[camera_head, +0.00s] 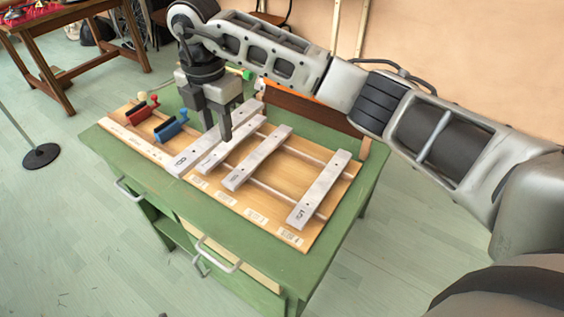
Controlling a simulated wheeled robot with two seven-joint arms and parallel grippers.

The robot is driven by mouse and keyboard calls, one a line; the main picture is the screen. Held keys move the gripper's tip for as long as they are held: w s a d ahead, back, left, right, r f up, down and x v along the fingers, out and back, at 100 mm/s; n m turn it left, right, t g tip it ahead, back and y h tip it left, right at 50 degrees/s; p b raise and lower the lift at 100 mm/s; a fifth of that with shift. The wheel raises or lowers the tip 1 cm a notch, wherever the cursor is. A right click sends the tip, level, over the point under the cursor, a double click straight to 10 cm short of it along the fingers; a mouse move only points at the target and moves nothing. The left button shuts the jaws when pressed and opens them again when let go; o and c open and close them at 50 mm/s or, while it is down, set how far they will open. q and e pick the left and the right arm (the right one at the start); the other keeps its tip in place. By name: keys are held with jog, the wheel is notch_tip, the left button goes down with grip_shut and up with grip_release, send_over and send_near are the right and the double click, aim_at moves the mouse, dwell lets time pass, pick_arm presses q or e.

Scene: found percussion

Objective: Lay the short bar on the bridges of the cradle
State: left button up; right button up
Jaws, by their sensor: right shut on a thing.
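The cradle is a pale wooden board (335,205) with light rails running across it, on the green cabinet. Several grey metal bars lie side by side across it: a leftmost bar (186,160), a third bar (250,164) and a right-hand bar marked 5 (318,191). My right gripper (217,136) points down and is shut on the second grey bar from the left (214,156). I cannot tell whether that bar rests on the rails or is just above them. Its middle is partly hidden by the fingers. My left gripper is not in view.
A red-handled dark block (137,113) and a blue-handled one (170,130) stand at the board's left. A brown panel with an orange edge (310,106) stands behind, partly behind my arm. There is a wide gap between the third bar and bar 5.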

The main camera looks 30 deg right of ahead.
jog(key=s+d+f, duration=0.1)
jog(key=d+f, duration=0.1)
jog(key=d, duration=0.2)
jog(key=s+d+f+p, duration=0.1)
jog(key=d+f, duration=0.2)
jog(key=d, duration=0.1)
jog(key=s+d+f+p, duration=0.1)
jog(key=d+f, duration=0.2)
jog(key=d, duration=0.1)
jog(key=shift+s+d+f, duration=0.15)
jog(key=shift+s+d+f+p, duration=0.1)
jog(key=shift+d+f+p, duration=0.25)
jog(key=shift+f, duration=0.15)
jog(key=f, duration=0.2)
jog(key=f+p, duration=0.1)
jog(key=shift+s+d, duration=0.1)
jog(key=shift+d, duration=0.15)
jog(key=shift+f, duration=0.15)
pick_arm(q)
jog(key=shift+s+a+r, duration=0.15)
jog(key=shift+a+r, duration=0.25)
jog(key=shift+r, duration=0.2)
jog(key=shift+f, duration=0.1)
